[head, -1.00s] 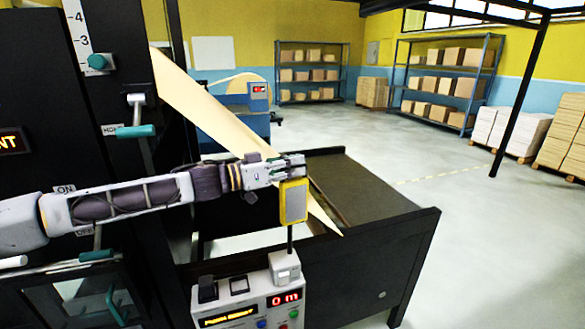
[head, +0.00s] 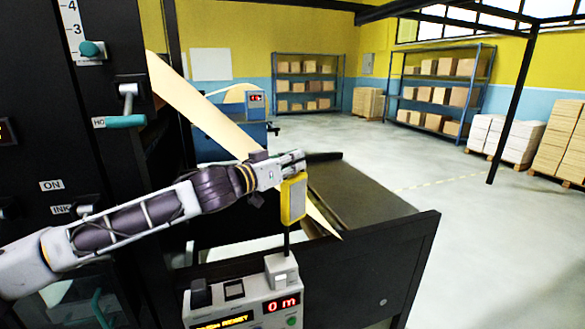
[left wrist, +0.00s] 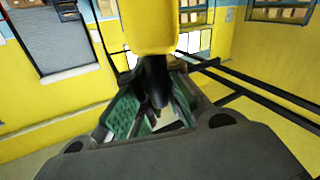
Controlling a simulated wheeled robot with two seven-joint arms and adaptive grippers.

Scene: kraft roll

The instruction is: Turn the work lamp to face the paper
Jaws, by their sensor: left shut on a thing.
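The work lamp (head: 293,200) is a small yellow block with a pale grey face, on a thin black stem above the control box. Its pale face is towards me, with a yellow edge showing on the right. My left gripper (head: 291,170) is shut on the lamp at its top. In the left wrist view the yellow lamp (left wrist: 163,25) fills the top centre, in front of the gripper's green-padded fingers (left wrist: 155,105). The paper (head: 205,112) is a tan strip slanting down from upper left, passing behind the gripper to a point right of the lamp. My right gripper is not in view.
The control box (head: 245,300) with a red "0 m" display stands below the lamp. The dark press (head: 60,150) with teal-handled levers fills the left. A black delivery table (head: 365,205) lies behind and right. Open floor (head: 440,160) reaches shelves at the back.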

